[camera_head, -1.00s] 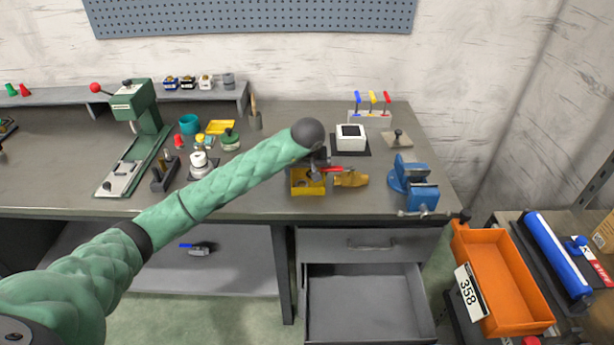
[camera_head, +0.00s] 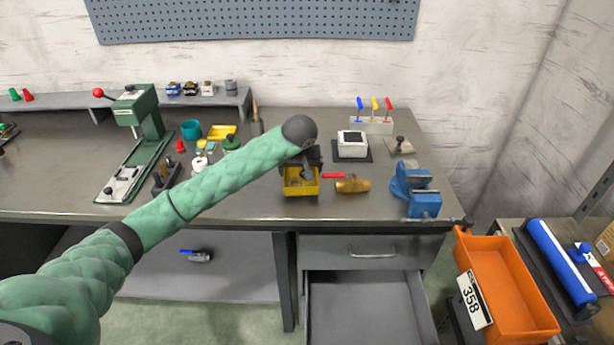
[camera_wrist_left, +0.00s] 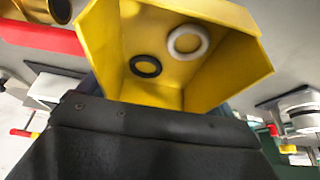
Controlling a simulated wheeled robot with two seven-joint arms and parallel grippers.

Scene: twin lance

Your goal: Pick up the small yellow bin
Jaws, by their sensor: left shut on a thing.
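The small yellow bin (camera_head: 301,188) is at the front of the workbench, right of its middle. In the left wrist view the bin (camera_wrist_left: 185,85) fills the upper middle, with a white ring (camera_wrist_left: 188,40) and a black ring (camera_wrist_left: 146,66) in it. My left gripper (camera_head: 308,168) is shut on the bin at its back side. The fingertips are mostly hidden by the wrist and the bin wall. I cannot tell whether the bin touches the bench top. My right gripper is out of view.
A blue vise (camera_head: 416,190) stands further right, a white box (camera_head: 352,144) behind. A yellow tray (camera_head: 222,132) is further back left. An open drawer (camera_head: 366,300) is below the bench.

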